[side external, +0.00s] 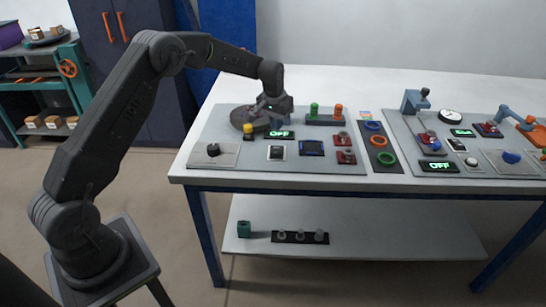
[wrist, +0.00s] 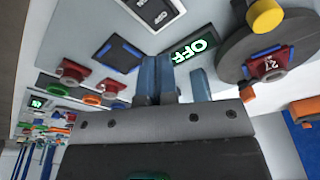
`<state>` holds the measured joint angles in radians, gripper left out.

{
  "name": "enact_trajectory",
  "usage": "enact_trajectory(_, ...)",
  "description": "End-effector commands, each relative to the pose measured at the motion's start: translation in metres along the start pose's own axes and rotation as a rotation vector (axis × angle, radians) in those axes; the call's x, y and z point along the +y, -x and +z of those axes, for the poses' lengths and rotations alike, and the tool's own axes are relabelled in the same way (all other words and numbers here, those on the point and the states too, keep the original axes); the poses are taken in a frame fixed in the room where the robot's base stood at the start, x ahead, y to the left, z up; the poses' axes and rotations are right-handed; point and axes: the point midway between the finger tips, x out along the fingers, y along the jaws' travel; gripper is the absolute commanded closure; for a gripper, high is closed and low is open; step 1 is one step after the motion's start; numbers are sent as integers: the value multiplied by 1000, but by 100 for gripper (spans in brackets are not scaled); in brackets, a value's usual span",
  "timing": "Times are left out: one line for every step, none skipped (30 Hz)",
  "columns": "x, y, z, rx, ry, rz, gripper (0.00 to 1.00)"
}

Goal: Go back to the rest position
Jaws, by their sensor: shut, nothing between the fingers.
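My gripper (side external: 272,108) is low over the rear left part of the left grey panel (side external: 215,125), beside a round dark disc (side external: 241,117) and behind a green "OFF" display (side external: 280,134). In the wrist view my gripper's blue-grey fingers (wrist: 156,70) are together with nothing held between them. The "OFF" display (wrist: 194,50) is close to the fingertips in that view. The disc (wrist: 235,55) carries a yellow knob (wrist: 266,15) and a red block marked 27 (wrist: 268,64). I cannot tell whether the fingers touch anything.
The panel holds a black knob (side external: 213,149), switches, red blocks and a stand with green and orange knobs (side external: 325,118). A strip with coloured rings (side external: 381,144) and a second panel (side external: 470,165) lie to the right. The space above the white table (side external: 340,82) is largely clear.

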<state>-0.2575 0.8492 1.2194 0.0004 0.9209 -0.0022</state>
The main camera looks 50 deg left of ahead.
Motion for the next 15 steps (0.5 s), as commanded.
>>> enact_trajectory(4, 12, 2, 11, -6, 1, 100)
enact_trajectory(6, 20, 4, 16, -10, 2, 100)
enact_trajectory(10, 34, 8, 26, -16, 3, 100)
enact_trajectory(12, 45, 12, 34, -22, 4, 100)
enact_trajectory(16, 58, 17, 43, -28, 5, 100)
enact_trajectory(20, 76, 25, 55, -37, 7, 100)
enact_trajectory(24, 89, 33, 64, -44, 9, 100)
enact_trajectory(28, 102, 40, 74, -52, 10, 100)
enact_trajectory(31, 119, 51, 86, -61, 12, 100)
enact_trajectory(34, 130, 60, 94, -68, 14, 100)
enact_trajectory(37, 142, 70, 104, -75, 16, 100)
enact_trajectory(41, 156, 82, 117, -85, 18, 100)
enact_trajectory(43, 166, 92, 126, -91, 20, 100)
enact_trajectory(45, 176, 102, 135, -98, 22, 100)
enact_trajectory(48, 187, 117, 147, -108, 25, 100)
